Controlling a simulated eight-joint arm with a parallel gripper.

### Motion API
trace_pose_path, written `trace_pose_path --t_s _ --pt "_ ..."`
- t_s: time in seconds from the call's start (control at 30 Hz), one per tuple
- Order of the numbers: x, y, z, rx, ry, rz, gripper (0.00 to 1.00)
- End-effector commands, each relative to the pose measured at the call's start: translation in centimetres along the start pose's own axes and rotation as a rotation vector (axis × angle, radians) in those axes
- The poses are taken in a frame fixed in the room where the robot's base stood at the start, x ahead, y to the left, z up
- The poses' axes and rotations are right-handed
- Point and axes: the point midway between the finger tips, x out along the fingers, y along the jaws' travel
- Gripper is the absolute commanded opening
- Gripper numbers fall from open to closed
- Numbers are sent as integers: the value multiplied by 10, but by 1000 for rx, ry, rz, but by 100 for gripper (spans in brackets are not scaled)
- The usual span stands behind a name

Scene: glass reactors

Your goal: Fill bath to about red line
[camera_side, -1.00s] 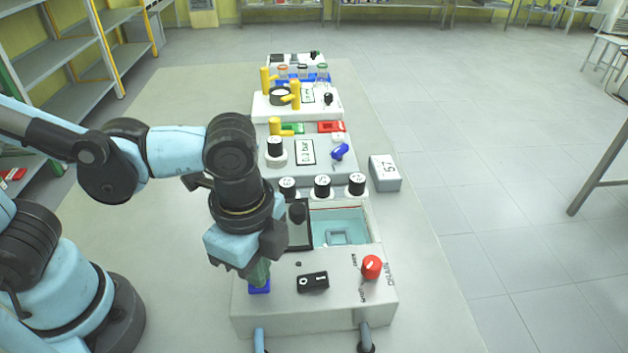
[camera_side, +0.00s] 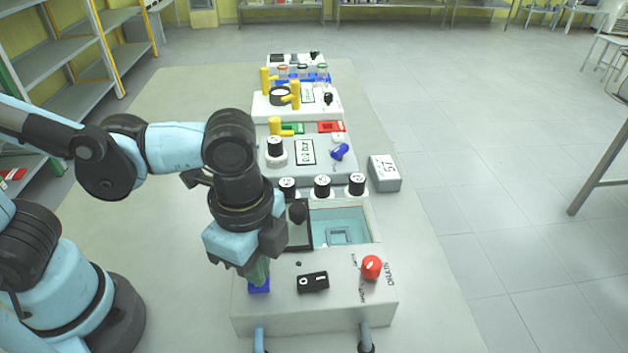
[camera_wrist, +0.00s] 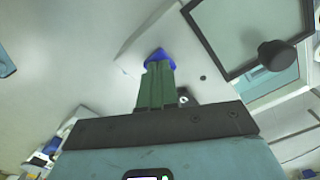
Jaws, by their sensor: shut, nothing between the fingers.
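The bath (camera_side: 335,229) is a grey-white box with a square opening that shows pale blue water. Its dark-framed glass lid (camera_side: 298,236) with a black knob covers the left part of the opening. I cannot make out a red line. On the front panel are a blue button (camera_side: 259,286), a black 0/1 switch (camera_side: 313,281) and a red drain knob (camera_side: 371,267). My gripper (camera_side: 259,272) is shut and empty, its green fingertips at the blue button. In the wrist view the fingertips (camera_wrist: 157,70) overlap the blue button (camera_wrist: 158,56); whether they press it I cannot tell.
A device with a display (camera_side: 305,152) and a blue valve stands farther back. Two hoses (camera_side: 366,338) leave the bath's front.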

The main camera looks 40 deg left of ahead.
Motion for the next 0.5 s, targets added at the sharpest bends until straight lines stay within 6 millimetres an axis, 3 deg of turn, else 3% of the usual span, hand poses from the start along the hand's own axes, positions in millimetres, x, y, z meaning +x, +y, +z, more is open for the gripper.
trace_pose_path --t_s 0.5 --pt "-38 0 0 0 0 0 0"
